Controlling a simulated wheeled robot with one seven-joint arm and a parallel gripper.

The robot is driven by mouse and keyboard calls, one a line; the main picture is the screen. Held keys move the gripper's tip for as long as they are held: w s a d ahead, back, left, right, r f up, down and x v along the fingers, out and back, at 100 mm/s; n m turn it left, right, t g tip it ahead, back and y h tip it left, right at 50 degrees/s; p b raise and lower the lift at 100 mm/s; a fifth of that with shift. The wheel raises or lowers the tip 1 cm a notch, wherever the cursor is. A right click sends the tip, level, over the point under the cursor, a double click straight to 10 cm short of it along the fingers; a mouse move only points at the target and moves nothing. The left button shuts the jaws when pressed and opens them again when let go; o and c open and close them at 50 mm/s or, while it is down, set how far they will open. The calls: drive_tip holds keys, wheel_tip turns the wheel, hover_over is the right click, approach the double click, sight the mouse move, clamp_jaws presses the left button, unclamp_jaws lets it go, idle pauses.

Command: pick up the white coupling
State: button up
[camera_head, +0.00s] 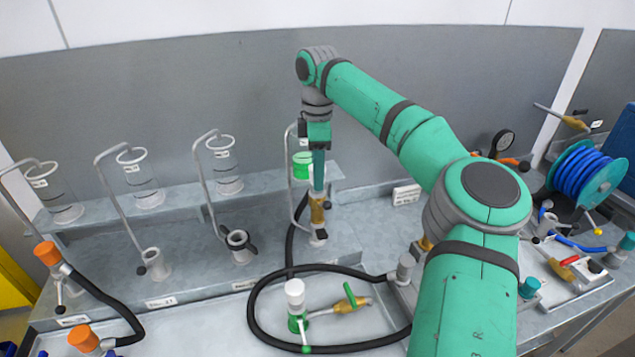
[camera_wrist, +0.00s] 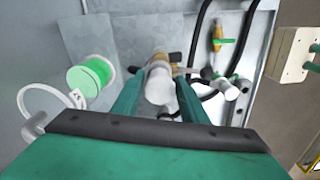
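My gripper (camera_head: 318,190) points down at the fourth station from the left, just above an upright brass fitting (camera_head: 317,211). In the wrist view the two green fingers (camera_wrist: 160,98) stand on either side of a white cylindrical piece (camera_wrist: 159,87), with brass beyond it. I cannot tell whether the fingers touch it. Another white coupling (camera_head: 295,291) stands upright on a green-collared fitting in the front tray, apart from the gripper. It also shows in the wrist view (camera_wrist: 231,93). I cannot tell which white piece the task names.
A brass valve with a green handle (camera_head: 351,300) lies beside the front coupling. A black hose (camera_head: 262,292) loops around them. A green-filled glass (camera_head: 302,165) stands close behind the gripper. Glass cylinders and metal cups line the left; a blue hose reel (camera_head: 587,178) stands right.

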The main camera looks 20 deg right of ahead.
drive_tip(key=c, duration=0.8)
drive_tip(key=shift+r, duration=0.8)
drive_tip(key=s+a+r, duration=0.1)
drive_tip(key=s+r, duration=0.2)
drive_tip(key=s, duration=0.1)
drive_tip(key=s+a+r, duration=0.1)
drive_tip(key=s+r, duration=0.3)
drive_tip(key=s, duration=0.1)
drive_tip(key=s+a+r, duration=0.1)
drive_tip(key=s+r, duration=0.3)
drive_tip(key=shift+s+a+r, duration=0.2)
drive_tip(key=shift+s+a, duration=0.05)
drive_tip(key=shift+s, duration=0.05)
